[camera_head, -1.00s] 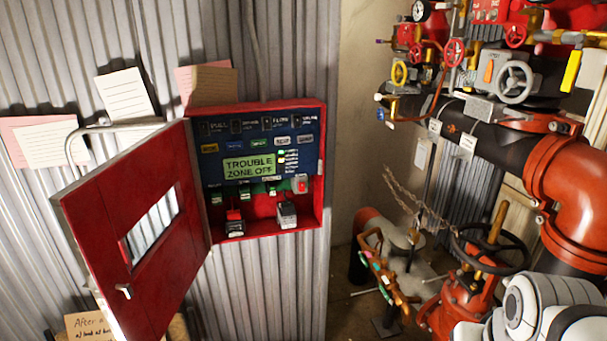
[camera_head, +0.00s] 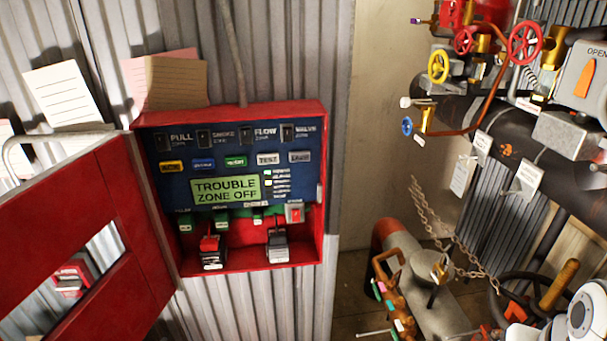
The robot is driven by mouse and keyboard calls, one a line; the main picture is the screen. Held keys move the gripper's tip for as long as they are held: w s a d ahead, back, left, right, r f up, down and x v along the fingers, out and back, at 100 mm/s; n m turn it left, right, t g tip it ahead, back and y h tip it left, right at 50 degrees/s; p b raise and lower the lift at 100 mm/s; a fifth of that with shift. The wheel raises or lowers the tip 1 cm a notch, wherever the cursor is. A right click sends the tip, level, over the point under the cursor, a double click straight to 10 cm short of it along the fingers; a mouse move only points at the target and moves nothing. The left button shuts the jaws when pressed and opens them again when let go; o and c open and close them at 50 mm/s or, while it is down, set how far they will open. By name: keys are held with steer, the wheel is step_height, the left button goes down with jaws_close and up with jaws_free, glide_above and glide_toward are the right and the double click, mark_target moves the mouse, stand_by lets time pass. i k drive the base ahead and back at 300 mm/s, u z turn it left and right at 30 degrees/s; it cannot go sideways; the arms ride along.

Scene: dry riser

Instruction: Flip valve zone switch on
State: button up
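The valve zone switch (camera_head: 305,132) is a small dark toggle at the right end of the top row on the blue panel (camera_head: 215,155), inside the open red box (camera_head: 322,215). Pull, smoke and flow zone switches stand to its left in the same row. I cannot tell its position at this size. The green display (camera_head: 226,189) reads "TROUBLE ZONE OFF". My gripper is not in view; only a white and grey part of my arm shows at the lower right corner.
The red box door (camera_head: 120,215) hangs open to the left. Coloured buttons and a red switch (camera_head: 295,213) sit below the zone row. At right are dark pipes (camera_head: 460,125), valve wheels (camera_head: 525,42) and a hanging chain (camera_head: 440,225). The space before the panel looks clear.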

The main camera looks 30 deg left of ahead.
mark_target(287, 132)
steer(key=z, duration=0.05)
steer(key=i, duration=0.45)
steer(key=u, duration=2.05)
steer(key=i, duration=0.5)
steer(key=u, duration=0.1)
steer(key=k, duration=0.55)
steer(key=z, duration=0.3)
